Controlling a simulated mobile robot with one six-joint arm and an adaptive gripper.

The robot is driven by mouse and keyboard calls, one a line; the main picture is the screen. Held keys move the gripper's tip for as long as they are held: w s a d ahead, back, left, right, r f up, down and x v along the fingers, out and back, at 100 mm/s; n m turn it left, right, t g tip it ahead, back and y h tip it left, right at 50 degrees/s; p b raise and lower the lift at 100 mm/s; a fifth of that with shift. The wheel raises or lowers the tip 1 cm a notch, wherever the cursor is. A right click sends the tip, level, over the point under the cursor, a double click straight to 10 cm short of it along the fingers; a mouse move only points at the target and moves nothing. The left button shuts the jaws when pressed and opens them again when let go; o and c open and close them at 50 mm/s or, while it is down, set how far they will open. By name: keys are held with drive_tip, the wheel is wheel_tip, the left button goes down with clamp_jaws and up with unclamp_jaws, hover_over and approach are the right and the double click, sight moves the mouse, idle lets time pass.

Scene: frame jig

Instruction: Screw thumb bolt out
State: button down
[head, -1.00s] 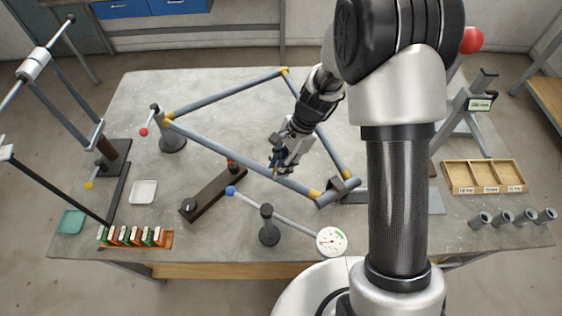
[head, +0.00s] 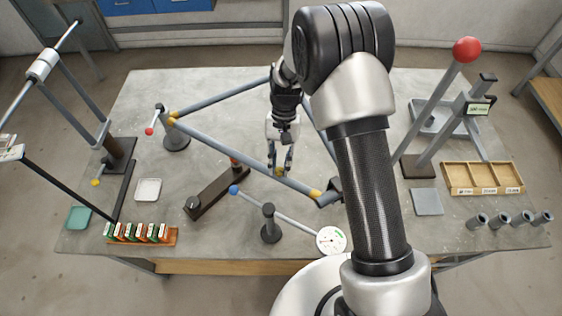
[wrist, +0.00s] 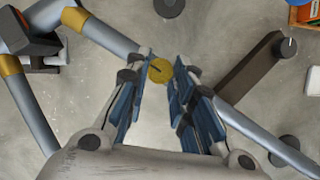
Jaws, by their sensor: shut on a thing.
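The thumb bolt shows as a round yellow knob (wrist: 160,70) with a dark mark, between my blue-padded fingertips in the wrist view. In the head view a bit of yellow (head: 281,172) shows at the fingertips. My gripper (head: 279,167) is shut on it, pointing down over the long near tube of the grey frame (head: 225,150). In the wrist view this tube (wrist: 245,124) passes behind the fingers. The bolt's shank is hidden, and I cannot tell whether it is still in the tube.
A brown bar (head: 218,190) lies in front of the tube. A post (head: 269,228) carries a slanted rod with a blue end and a white dial (head: 331,240). A yellow compartment tray (head: 482,177) and several grey cups (head: 503,218) stand at right. My arm hides part of the table.

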drive_tip(key=n+h, duration=0.1)
drive_tip(key=n, duration=0.1)
drive_tip(key=n+h, duration=0.1)
drive_tip(key=n, duration=0.1)
drive_tip(key=shift+a+n, duration=0.2)
drive_tip(key=shift+n, duration=0.2)
drive_tip(key=n, duration=0.1)
drive_tip(key=n+h, duration=0.1)
drive_tip(key=n, duration=0.1)
drive_tip(key=shift+s+a+n+t, duration=0.15)
drive_tip(key=shift+n+t, duration=0.15)
drive_tip(key=n+t+h, duration=0.1)
drive_tip(key=n, duration=0.3)
drive_tip(key=shift+s+a+p, duration=0.15)
drive_tip(key=shift+p, duration=0.25)
drive_tip(key=shift+s+f+n+t+h, duration=0.1)
drive_tip(key=shift+n+t+h, duration=0.25)
drive_tip(key=shift+n, duration=0.75)
drive_tip(key=shift+s+n+t+h, duration=0.1)
drive_tip(key=shift+n+t+h, duration=0.2)
drive_tip(key=shift+n, duration=0.8)
drive_tip(key=c, duration=1.3)
unclamp_jaws()
drive_tip(key=shift+w, duration=0.1)
drive_tip(key=shift+c, duration=0.2)
drive_tip(key=shift+a, duration=0.1)
drive_tip(key=v, duration=1.2)
